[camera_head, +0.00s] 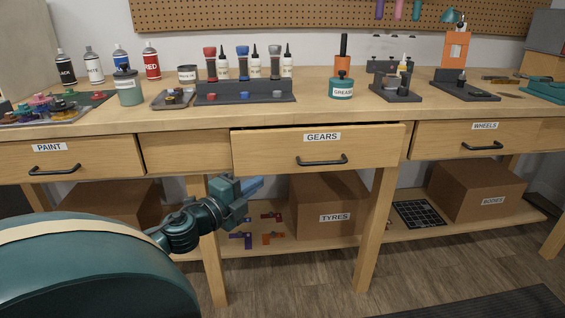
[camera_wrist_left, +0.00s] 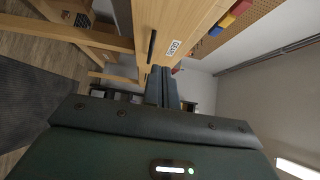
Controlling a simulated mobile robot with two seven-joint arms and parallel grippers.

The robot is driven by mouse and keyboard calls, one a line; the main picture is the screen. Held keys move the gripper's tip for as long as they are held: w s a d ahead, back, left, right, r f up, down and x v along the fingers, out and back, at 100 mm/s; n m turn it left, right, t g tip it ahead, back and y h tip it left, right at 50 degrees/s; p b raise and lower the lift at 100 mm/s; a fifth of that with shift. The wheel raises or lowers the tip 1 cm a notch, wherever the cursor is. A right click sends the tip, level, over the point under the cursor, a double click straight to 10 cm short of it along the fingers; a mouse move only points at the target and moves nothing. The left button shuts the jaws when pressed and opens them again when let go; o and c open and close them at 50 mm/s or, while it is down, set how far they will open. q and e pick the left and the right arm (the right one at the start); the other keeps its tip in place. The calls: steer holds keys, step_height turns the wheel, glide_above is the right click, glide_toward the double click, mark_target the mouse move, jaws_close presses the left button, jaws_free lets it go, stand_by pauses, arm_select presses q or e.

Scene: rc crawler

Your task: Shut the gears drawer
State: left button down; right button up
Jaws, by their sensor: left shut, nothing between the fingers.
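The gears drawer (camera_head: 270,150) is the middle drawer of the workbench, with a GEARS label and a black bar handle (camera_head: 321,161). Its front stands out from the bench, so it is partly open. My left gripper (camera_head: 254,187) is shut and empty, in front of the bench, below and left of the handle in the head view. In the left wrist view the shut fingers (camera_wrist_left: 162,80) point toward the gears drawer front (camera_wrist_left: 185,25), with its handle (camera_wrist_left: 152,46) just beyond them. I cannot tell whether they touch it. My right gripper is not in view.
The paint drawer (camera_head: 100,158) and wheels drawer (camera_head: 450,143) flank it and look shut. Bottles, trays and tools stand on the bench top (camera_head: 310,112). Below, a shelf holds a tyres box (camera_head: 330,195) and a bodies box (camera_head: 480,190). Bench legs (camera_head: 375,230) stand under the drawers.

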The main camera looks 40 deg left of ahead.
arm_select(q)
steer(key=b, duration=0.3)
glide_toward(298, 148)
steer(key=w+f, duration=0.1)
steer(key=shift+w+a+f+b, duration=0.1)
steer(key=shift+w+a+b, duration=0.15)
steer(key=shift+w+b, duration=0.15)
steer(key=shift+w+a+f+b, duration=0.1)
steer(key=shift+w+a+b, duration=0.2)
steer(key=shift+w, duration=0.25)
steer(key=shift+w+a, duration=0.45)
steer(key=shift+a, duration=0.1)
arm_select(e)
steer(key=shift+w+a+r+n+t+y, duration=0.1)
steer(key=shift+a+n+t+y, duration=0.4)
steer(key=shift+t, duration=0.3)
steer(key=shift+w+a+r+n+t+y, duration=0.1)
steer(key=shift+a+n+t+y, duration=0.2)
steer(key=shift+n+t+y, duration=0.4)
